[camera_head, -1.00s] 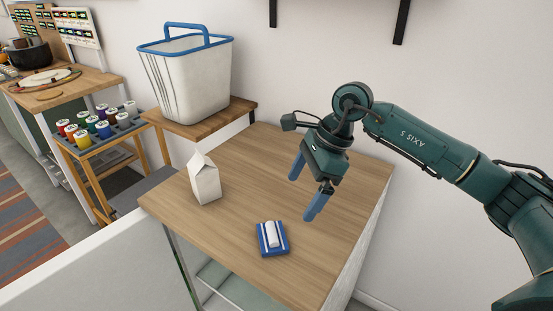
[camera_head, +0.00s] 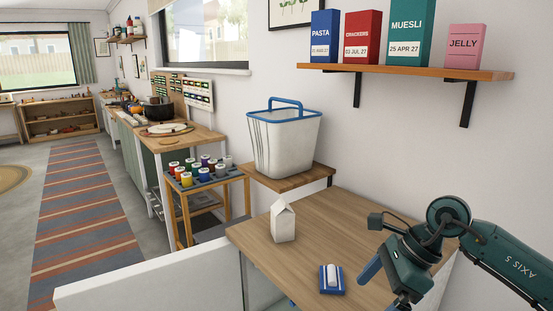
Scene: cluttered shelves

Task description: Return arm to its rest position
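My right arm comes in from the right edge of the head view over the wooden table (camera_head: 300,229). Its gripper (camera_head: 385,285) hangs above the table's right part, pointing down. One blue finger shows at its left, and the other is cut off or hidden near the bottom edge, so the gap between them cannot be judged. Nothing is seen held in it. My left arm and gripper are not in view.
A white carton (camera_head: 283,222) and a blue block with a white top (camera_head: 332,280) stand on the table. A white basket (camera_head: 284,143) sits on a small wooden shelf behind. Boxes, including muesli (camera_head: 406,38), line a wall shelf (camera_head: 410,71). Open floor lies left.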

